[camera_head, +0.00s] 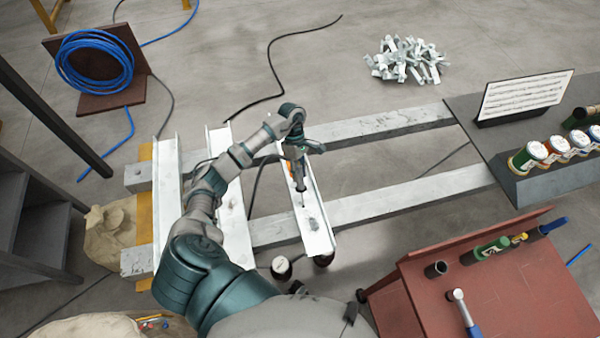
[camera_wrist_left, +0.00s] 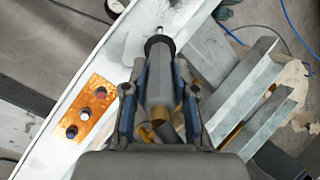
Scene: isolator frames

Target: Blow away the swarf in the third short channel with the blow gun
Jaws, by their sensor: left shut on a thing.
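Three white short channels lie across two long grey beams: one at the left (camera_head: 167,190), a middle one (camera_head: 228,195), and the third, rightmost one (camera_head: 316,236). My left gripper (camera_head: 296,152) is over the third channel, shut on the blow gun (camera_head: 298,183), whose thin end points down into the channel. In the left wrist view the gripper (camera_wrist_left: 160,105) holds the grey blow gun body (camera_wrist_left: 160,75) between its fingers, above the white channel (camera_wrist_left: 65,135). Dark spots show in the channel; I cannot tell swarf from holes. My right gripper is out of view.
An orange plate with dark round parts (camera_wrist_left: 91,110) lies in the channel. A red-brown bench (camera_head: 500,290) stands at the lower right, a dark table with cans (camera_head: 545,185) at the right. A blue hose coil (camera_head: 95,62) is at the back left. Metal offcuts (camera_head: 408,60) lie on the floor.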

